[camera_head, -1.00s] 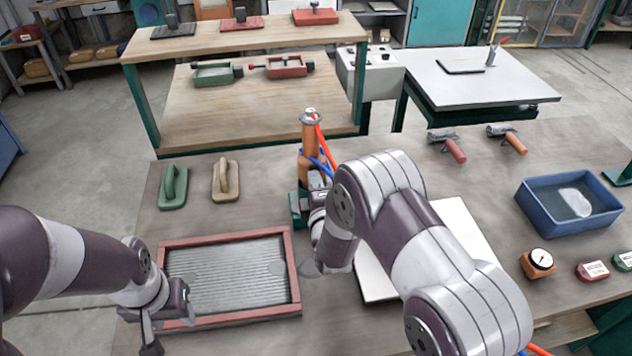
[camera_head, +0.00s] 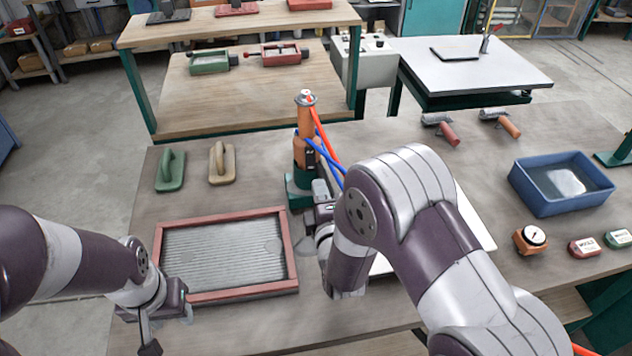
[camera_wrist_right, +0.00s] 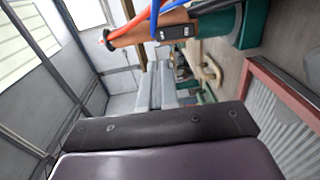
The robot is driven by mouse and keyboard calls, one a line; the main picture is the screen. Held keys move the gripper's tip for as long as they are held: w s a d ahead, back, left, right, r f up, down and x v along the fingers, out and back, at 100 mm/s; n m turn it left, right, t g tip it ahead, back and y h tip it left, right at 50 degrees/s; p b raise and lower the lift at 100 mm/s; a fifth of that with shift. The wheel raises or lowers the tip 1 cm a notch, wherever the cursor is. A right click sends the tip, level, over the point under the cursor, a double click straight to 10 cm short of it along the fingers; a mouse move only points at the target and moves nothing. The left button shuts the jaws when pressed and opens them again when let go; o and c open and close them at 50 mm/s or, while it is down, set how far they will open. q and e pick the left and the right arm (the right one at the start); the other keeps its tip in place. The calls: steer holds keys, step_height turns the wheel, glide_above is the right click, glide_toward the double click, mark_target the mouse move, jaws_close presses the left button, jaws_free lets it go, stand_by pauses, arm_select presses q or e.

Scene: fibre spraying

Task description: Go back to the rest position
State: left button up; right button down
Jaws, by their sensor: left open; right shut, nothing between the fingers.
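The orange sprayer (camera_head: 306,146) stands upright in a green holder (camera_head: 297,190) on the bench, with red and blue hoses running from its upper part. It also shows in the right wrist view (camera_wrist_right: 150,32). My right gripper (camera_head: 322,192) is shut and empty just beside the sprayer's holder, to its right and nearer to me; its grey fingers show in the wrist view (camera_wrist_right: 157,84). My left gripper (camera_head: 150,346) is open and empty at the lower left, just in front of the red-framed tray (camera_head: 226,216). Its fingertips are partly cut off.
A white board (camera_head: 478,222) lies partly hidden under my right arm. A green float (camera_head: 170,170) and a tan float (camera_head: 221,162) stand behind the tray. Two rollers (camera_head: 447,133), a blue tub (camera_head: 535,200) and a gauge (camera_head: 531,239) are at the right.

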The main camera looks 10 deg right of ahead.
steer(key=s+a+f+m+g+y, duration=0.1)
steer(key=s+f+m+g, duration=0.8)
steer(key=s+f, duration=0.1)
steer(key=s+d+r+m+g, duration=0.3)
steer(key=s+m, duration=0.1)
steer(key=s, duration=0.1)
steer(key=s+d+r+m+g+h, duration=0.1)
steer(key=s+d+r+m+g, duration=0.2)
steer(key=s, duration=0.3)
steer(key=shift+d+r+m+g, duration=0.4)
steer(key=shift+d+m+g, duration=0.1)
steer(key=shift+d+m, duration=0.35)
steer(key=shift+s, duration=0.1)
